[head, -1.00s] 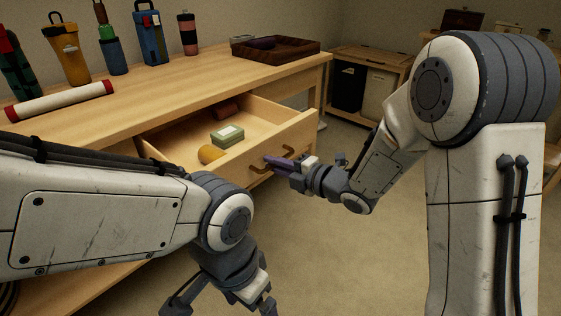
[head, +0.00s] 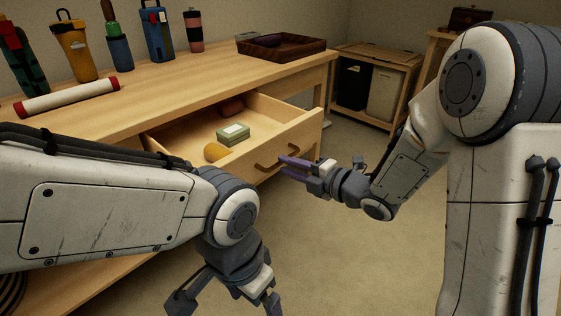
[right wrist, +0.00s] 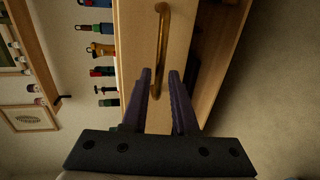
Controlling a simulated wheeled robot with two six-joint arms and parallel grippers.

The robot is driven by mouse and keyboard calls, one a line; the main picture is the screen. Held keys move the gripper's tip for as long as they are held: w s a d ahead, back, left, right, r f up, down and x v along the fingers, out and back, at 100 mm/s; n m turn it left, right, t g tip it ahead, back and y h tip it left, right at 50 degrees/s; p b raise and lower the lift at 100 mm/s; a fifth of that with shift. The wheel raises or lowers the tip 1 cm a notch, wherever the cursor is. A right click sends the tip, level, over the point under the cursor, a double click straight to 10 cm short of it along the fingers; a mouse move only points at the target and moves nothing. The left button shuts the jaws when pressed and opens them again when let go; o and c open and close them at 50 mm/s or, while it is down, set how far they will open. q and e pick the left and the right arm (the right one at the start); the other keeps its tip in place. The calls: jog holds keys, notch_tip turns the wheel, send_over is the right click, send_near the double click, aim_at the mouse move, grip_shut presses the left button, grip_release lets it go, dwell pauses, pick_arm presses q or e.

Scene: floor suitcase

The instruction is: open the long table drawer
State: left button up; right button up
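The long table drawer (head: 270,142) stands pulled out of the wooden table, with its inside showing. My left gripper (head: 222,305) hangs low in front of the table, fingers apart and empty.
The drawer holds a green box (head: 233,134), a yellow round thing (head: 215,152) and a reddish-brown thing (head: 232,106). Several bottles, a white roll (head: 68,98) and a dark wooden tray (head: 282,47) are on the tabletop. Floor right of the drawer is clear.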

jog(key=p+v, duration=0.1)
jog(key=v, duration=0.6)
jog(key=shift+s+d, duration=0.1)
jog(key=s+a+f+m+g+h, duration=0.15)
jog(key=s+m+g+h, duration=0.35)
jog(key=s+m, duration=0.6)
jog(key=s+f+m+g+h, duration=0.2)
jog(key=s+m+g+h, duration=0.35)
jog(key=s+m, duration=0.55)
jog(key=s+r+n+p, duration=0.1)
jog(key=s+r+p, duration=0.2)
jog(key=r+p, duration=3.3)
jog(key=shift+r+n+p, duration=0.2)
jog(key=shift+n+p, duration=0.1)
jog(key=shift+p, duration=0.1)
